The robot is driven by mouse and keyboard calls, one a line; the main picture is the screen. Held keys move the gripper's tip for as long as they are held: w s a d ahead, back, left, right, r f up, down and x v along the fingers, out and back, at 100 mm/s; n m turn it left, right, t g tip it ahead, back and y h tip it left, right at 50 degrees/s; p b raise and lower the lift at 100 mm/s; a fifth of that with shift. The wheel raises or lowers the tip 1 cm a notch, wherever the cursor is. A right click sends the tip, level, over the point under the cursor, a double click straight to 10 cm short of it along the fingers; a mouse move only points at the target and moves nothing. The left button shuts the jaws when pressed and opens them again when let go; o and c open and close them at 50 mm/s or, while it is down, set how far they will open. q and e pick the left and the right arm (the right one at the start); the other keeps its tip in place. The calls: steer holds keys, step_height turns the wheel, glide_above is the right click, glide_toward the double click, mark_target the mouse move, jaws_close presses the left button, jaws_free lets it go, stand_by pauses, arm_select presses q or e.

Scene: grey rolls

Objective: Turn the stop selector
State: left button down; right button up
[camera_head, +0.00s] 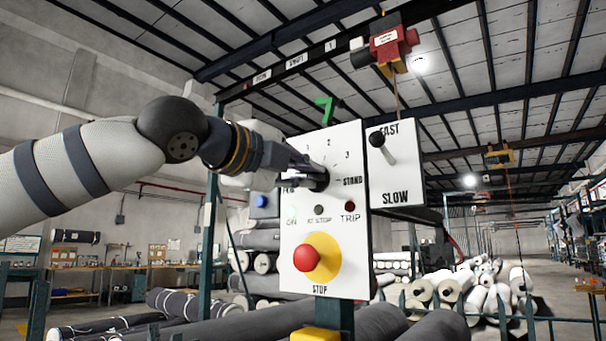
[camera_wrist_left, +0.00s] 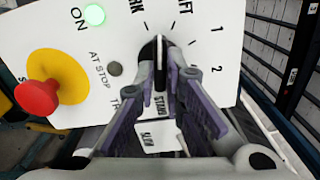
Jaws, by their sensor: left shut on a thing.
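The stop selector (camera_head: 318,181) is a dark round knob on a white panel (camera_head: 345,265), with a printed scale of numbers and words around it. In the left wrist view the knob (camera_wrist_left: 151,49) stands between my left fingers, with a pale line on it towards the top, near the gap between two printed words. My left gripper (camera_head: 309,174) reaches it from the left and is shut on it; in the wrist view the purple-grey fingers (camera_wrist_left: 166,75) flank it. Fingers and wrist cover part of the scale. My right gripper is not in view.
Below the knob sit a red mushroom button (camera_head: 306,258) on a yellow disc and small lamps; the ON lamp (camera_wrist_left: 94,15) glows green. A FAST/SLOW lever panel (camera_head: 397,170) adjoins on the right. Grey rolls (camera_head: 240,322) lie below and behind. A hoist (camera_head: 390,48) hangs above.

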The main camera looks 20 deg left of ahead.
arm_select(q)
steer(key=shift+n, duration=1.9)
steer(key=c, duration=1.7)
jaws_free()
steer(key=v, duration=1.2)
